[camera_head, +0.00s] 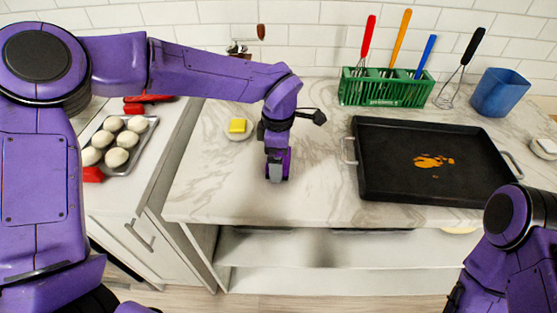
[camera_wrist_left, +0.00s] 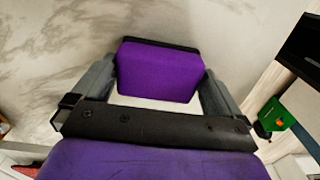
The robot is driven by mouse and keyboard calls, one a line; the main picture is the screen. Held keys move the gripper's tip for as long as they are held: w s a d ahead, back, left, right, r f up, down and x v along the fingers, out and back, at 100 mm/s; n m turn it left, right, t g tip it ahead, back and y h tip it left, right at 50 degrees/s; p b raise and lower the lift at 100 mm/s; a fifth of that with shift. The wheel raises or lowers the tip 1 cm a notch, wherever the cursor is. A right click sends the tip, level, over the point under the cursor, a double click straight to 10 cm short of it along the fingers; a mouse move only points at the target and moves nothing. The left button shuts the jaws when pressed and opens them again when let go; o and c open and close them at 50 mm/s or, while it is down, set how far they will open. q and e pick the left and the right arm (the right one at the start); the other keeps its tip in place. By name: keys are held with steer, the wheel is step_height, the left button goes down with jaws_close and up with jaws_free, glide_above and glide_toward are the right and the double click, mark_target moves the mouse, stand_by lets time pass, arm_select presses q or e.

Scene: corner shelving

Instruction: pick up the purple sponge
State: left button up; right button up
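The purple sponge (camera_wrist_left: 160,72) has a black strip along its far edge and sits between the two fingers of my left gripper (camera_wrist_left: 160,85) in the left wrist view. Both fingers appear to touch its sides. In the head view my left gripper (camera_head: 277,174) points down over the marble counter, left of the black tray. A little purple shows beside the grey finger there, and the rest of the sponge is hidden. I cannot tell whether the sponge rests on the counter. My right arm shows at the lower right, with its gripper out of view.
A yellow sponge on a small dish (camera_head: 238,127) lies behind and left of my left gripper. A black tray (camera_head: 384,190) fills the right counter. A green utensil rack (camera_head: 383,91) and blue container (camera_head: 500,92) stand behind it. A bun tray (camera_head: 142,152) is at left.

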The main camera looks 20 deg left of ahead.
arm_select(q)
steer(key=shift+w, duration=0.1)
steer(key=c, duration=0.6)
